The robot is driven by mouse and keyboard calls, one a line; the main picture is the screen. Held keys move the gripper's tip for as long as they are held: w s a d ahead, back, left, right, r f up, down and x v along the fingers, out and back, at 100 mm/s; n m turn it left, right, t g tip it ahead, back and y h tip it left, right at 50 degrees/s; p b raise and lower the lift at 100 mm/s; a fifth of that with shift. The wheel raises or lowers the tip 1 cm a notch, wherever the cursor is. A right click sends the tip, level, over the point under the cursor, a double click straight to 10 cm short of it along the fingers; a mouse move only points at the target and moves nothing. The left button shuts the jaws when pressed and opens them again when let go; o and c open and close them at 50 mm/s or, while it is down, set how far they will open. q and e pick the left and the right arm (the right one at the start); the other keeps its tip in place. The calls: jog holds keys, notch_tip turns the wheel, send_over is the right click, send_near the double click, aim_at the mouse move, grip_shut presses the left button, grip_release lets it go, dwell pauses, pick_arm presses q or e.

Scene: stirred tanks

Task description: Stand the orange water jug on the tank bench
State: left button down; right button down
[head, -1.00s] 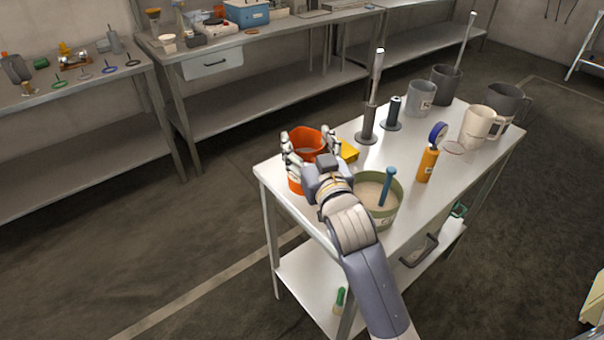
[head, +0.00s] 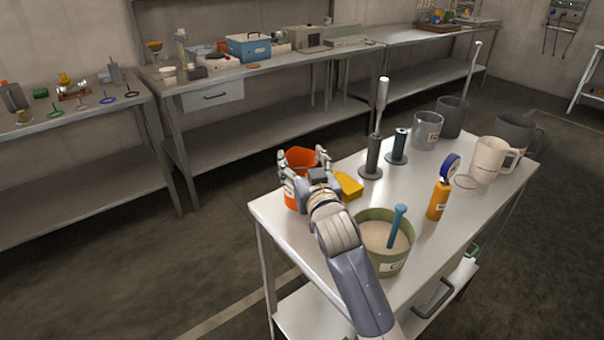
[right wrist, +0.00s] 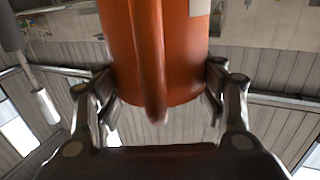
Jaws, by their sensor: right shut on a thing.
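The orange jug (head: 299,160) is at the left end of the near steel table (head: 300,229). My right gripper (head: 305,166) is shut on it, with fingers on both sides. In the right wrist view, the jug (right wrist: 188,70) stands between the fingers with its handle (right wrist: 151,60) facing the camera. The jug looks upright and seems raised above the tabletop; its underside is hidden in the head view, so the gap is unclear. I cannot tell which surface is the tank bench. My left gripper is not in view.
A green pail (head: 384,243) with a blue rod, a yellow object (head: 349,186), an orange bottle (head: 438,199), dark stands (head: 372,160) and grey and cream jugs crowd the near table. Back benches hold a blue box (head: 248,47) and small equipment. Open floor lies between.

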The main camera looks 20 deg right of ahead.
notch_tip(320, 180, down, 2)
jog(key=shift+f, duration=0.2)
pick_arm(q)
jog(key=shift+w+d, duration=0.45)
pick_arm(e)
jog(key=shift+f, duration=0.2)
jog(key=shift+c, duration=1.9)
grip_release()
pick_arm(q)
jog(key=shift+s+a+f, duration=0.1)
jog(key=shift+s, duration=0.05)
pick_arm(e)
jog(key=shift+s, duration=0.1)
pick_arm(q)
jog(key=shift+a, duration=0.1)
